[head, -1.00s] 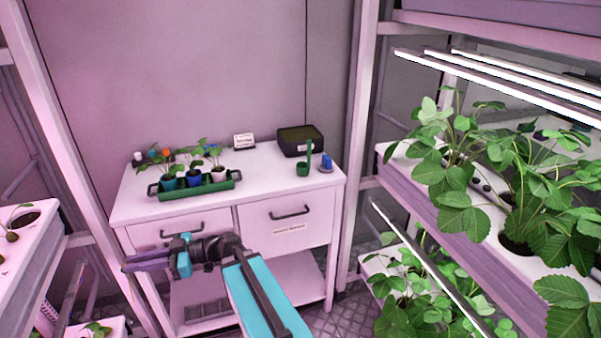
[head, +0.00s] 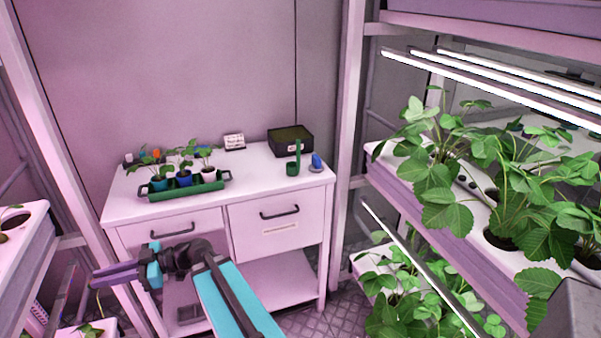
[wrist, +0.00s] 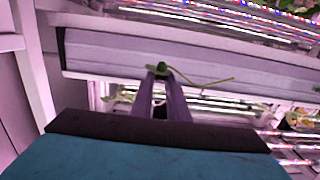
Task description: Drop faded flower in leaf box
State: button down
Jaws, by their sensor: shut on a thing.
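My gripper (head: 97,277) points left in the head view, low in front of the white bench. In the wrist view my gripper (wrist: 162,73) is shut on the faded flower (wrist: 158,69), a small green head with a thin stem (wrist: 208,82) sticking out to the right. Petals cannot be made out. A dark open-topped box (head: 291,149) with a green-brown inside and a small label stands at the back right of the bench. It may be the leaf box; its label is too small to read. My gripper is well away from it.
The bench (head: 255,178) also carries a green tray (head: 190,192) of seedling pots, a green cup (head: 293,168), a blue item (head: 316,161) and a small sign (head: 234,142). Planted racks stand at right (head: 415,192) and left (head: 22,240). A dark grey block (head: 572,308) shows at lower right.

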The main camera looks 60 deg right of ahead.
jog(key=s+d+m+t+h+b, duration=0.2)
jog(key=d+m+t+h+b, duration=0.4)
jog(key=d, duration=1.1)
jog(key=s+d+m+t+h+b, duration=0.15)
jog(key=d+h+b, duration=0.4)
jog(key=d, duration=1.15)
jog(key=s+d+r+m+h+b, duration=0.2)
jog(key=s+d+m+h+b, duration=0.1)
jog(key=s+d, duration=0.4)
jog(key=s+d+r+m+g+h+b, duration=0.1)
jog(key=s+d+r+m+h+b, duration=0.1)
jog(key=s+d+b, duration=0.4)
jog(key=s+d+r+m+g+h+b, duration=0.1)
jog(key=s+d+r+m+h+b, duration=0.2)
jog(key=s+d+h, duration=0.3)
jog(key=s+d+m+b, duration=0.1)
jog(key=s+d, duration=0.2)
jog(key=d, duration=0.2)
jog(key=shift+s, duration=0.35)
jog(key=shift+d, duration=0.15)
jog(key=w+d+p, duration=0.2)
jog(key=p, duration=0.2)
jog(key=shift+d+r, duration=0.1)
jog(key=shift+d, duration=0.1)
